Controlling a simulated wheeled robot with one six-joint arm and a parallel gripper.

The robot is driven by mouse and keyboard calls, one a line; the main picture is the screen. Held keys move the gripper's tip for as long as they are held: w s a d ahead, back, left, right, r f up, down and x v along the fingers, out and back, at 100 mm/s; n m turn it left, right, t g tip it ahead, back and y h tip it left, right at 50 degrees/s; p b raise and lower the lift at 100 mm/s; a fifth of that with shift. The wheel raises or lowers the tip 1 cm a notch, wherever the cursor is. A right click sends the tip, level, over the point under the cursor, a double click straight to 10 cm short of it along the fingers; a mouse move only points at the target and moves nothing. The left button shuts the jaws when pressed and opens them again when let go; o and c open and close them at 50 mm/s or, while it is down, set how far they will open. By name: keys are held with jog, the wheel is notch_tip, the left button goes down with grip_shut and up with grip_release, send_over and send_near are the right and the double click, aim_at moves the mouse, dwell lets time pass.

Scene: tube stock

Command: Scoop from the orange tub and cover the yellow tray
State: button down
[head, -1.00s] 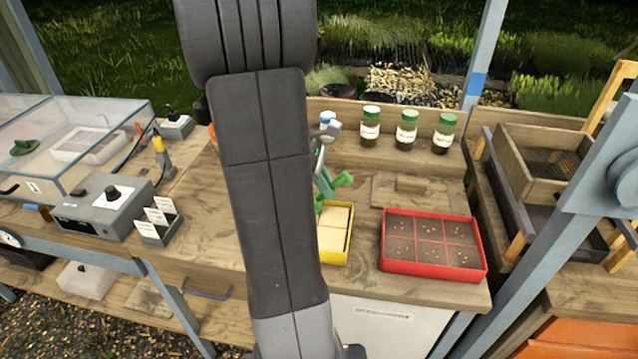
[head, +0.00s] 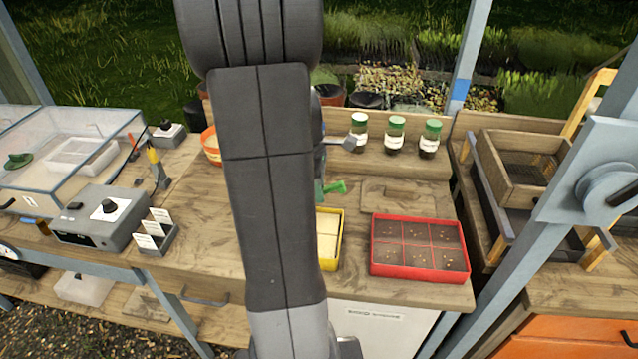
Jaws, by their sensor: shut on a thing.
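The orange tub (head: 210,146) stands at the back left of the bench; my own arm hides its right side. The yellow tray (head: 338,246) lies at the front middle, with pale contents in its cells; my arm covers its left part. My gripper is hidden behind my arm. A small grey piece (head: 348,142) sticks out right of the arm in front of the jars; I cannot tell if it is a tool or part of my gripper. A green object (head: 336,187), partly hidden, shows beyond the yellow tray.
A red tray (head: 374,262) with dark, seed-dotted cells is right of the yellow tray. Several green-lidded jars (head: 395,134) stand along the back. A clear-lidded case (head: 65,150) and a grey control box (head: 100,222) are at left. A wooden sieve box (head: 525,175) is at right.

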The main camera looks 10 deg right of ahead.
notch_tip(320, 180, up, 2)
jog(key=y+p, duration=0.2)
jog(key=shift+d+t+y, duration=0.1)
jog(key=shift+t+y, duration=0.2)
jog(key=shift+r+t+y, duration=0.3)
jog(key=shift+r+y, duration=0.1)
jog(key=shift+y, duration=0.7)
jog(key=shift+f, duration=0.1)
jog(key=w+a+f+m+t+h, duration=0.2)
jog(key=w+a+f+m, duration=0.6)
jog(key=w+f+m, duration=0.4)
jog(key=w+m, duration=0.1)
jog(key=m, duration=0.2)
jog(key=shift+w+a+f+h, duration=0.3)
jog(key=shift+a+h, duration=0.05)
jog(key=shift+h, duration=0.05)
